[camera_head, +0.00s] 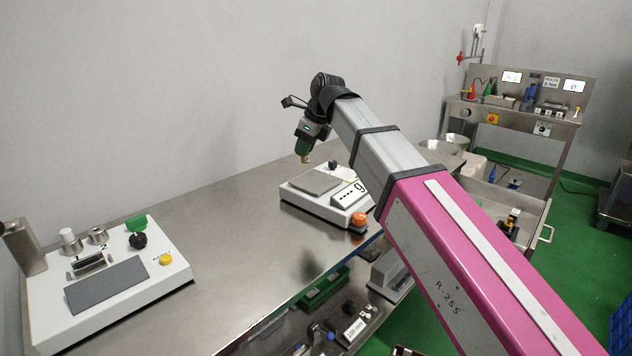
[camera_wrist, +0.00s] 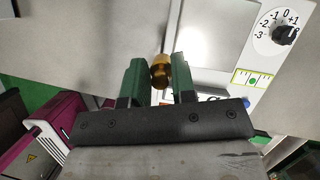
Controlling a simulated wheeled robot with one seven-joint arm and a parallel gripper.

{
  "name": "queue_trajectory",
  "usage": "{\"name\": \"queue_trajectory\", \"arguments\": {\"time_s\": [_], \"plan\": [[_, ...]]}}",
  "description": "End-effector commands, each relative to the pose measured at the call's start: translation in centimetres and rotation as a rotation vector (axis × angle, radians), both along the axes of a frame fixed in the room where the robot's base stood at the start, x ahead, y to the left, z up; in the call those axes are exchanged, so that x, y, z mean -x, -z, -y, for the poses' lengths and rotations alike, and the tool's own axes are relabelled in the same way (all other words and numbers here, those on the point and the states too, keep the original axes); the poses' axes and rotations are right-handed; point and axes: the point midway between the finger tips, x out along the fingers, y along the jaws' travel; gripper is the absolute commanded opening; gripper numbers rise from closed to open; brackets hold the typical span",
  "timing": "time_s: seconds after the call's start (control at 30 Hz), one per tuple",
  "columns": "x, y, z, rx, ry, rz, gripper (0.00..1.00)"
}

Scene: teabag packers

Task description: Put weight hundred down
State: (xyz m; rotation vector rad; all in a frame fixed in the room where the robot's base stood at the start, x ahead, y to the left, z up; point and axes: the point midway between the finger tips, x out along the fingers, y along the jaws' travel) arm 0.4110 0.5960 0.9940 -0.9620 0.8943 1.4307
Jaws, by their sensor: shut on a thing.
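A small brass weight, the weight hundred (camera_wrist: 160,72), is held between the two green fingers of my gripper (camera_wrist: 158,80) in the wrist view. Its brass end also shows below the gripper in the head view (camera_head: 305,159). The gripper is shut on it and points down. A white scale (camera_head: 313,203) with a square metal pan (camera_head: 318,181) stands on the steel table, just below the gripper. In the wrist view the pan (camera_wrist: 208,32) lies to the right of the weight. I cannot tell the weight's exact height above the scale.
The steel table (camera_head: 225,238) is largely clear between the scale and a white device (camera_head: 160,270) with knobs at the left. An orange knob (camera_head: 359,218) is at the scale's front right. A lower shelf holds several items. A dial (camera_wrist: 284,33) is at the upper right.

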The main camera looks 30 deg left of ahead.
Motion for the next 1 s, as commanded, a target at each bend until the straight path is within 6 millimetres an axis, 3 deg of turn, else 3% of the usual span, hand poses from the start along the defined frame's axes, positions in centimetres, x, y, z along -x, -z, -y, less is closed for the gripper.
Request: {"name": "queue_trajectory", "arguments": {"time_s": [0.2, 0.33, 0.8, 1.0], "plan": [[2.5, -1.0, -2.4, -0.006, -0.004, -0.002, 0.00], [2.1, -0.7, -2.6, -0.006, -0.002, -0.003, 0.00], [-6.6, 4.5, -1.4, -0.006, -0.002, -0.004, 0.00], [-8.5, 5.7, -1.0, -0.007, -0.004, -0.002, 0.00]]}}
